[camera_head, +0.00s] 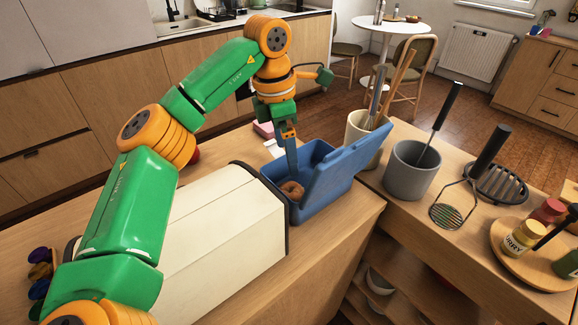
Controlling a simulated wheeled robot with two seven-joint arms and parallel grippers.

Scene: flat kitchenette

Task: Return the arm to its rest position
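My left arm reaches in from the left over the counter. Its gripper (291,172) points down into an open blue box (313,207). A brown ring-shaped item like a doughnut (291,190) lies in the box, just below the fingertips in the picture. The fingers are seen edge-on as one dark bar, so I cannot tell whether they are open or shut, or whether they touch the ring. My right gripper is not in view.
A cream bread-bin-like box (225,225) stands under my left arm. The blue box's raised lid (343,165) leans to the right, near a cream utensil holder (356,128) and a grey pot (411,170). A masher (449,212) and a spice tray (535,262) are farther right.

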